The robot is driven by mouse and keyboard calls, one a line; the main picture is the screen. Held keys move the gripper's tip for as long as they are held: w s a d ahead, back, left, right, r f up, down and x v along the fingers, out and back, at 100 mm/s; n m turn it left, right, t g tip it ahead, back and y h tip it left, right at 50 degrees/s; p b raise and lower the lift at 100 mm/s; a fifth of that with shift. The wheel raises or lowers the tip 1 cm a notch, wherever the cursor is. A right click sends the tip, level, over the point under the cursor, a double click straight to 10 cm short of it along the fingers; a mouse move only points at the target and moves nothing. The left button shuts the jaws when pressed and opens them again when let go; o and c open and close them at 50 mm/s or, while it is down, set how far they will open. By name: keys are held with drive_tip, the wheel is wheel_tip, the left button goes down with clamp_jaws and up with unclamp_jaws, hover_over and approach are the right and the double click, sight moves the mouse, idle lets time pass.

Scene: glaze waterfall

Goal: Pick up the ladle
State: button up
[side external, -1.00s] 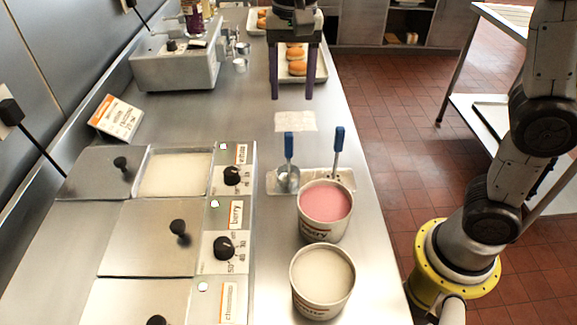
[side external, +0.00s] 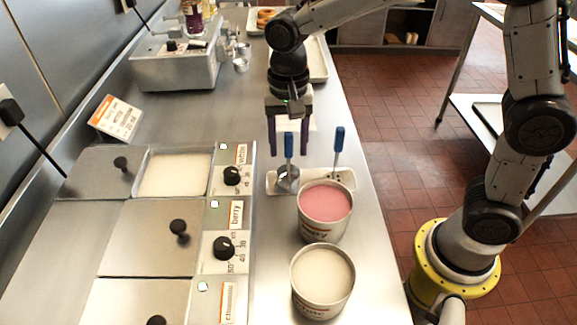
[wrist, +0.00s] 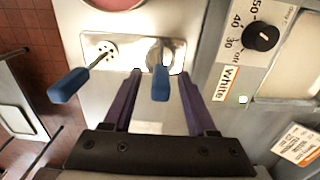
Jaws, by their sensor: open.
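The ladle (side external: 289,147) has a blue handle and a round metal bowl. It stands with its bowl on a shallow pale tray (side external: 308,180) and its handle pointing up. My gripper (side external: 290,151) is open, pointing down, with its two purple fingers on either side of the upper handle in the side view. In the wrist view the ladle's handle (wrist: 161,84) lies between the fingertips (wrist: 160,75), with space on both sides. The bowl is partly hidden by the handle in the wrist view.
A second blue-handled utensil (side external: 338,142) with a perforated head stands to the right on the same tray. Tubs of pink (side external: 325,231) and cream (side external: 322,300) glaze stand nearer the camera. The glaze well unit (side external: 236,215) with knobs is to the left.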

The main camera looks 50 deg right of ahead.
wheel_tip(320, 180, down, 2)
clamp_jaws()
idle(0.4)
idle(1.2)
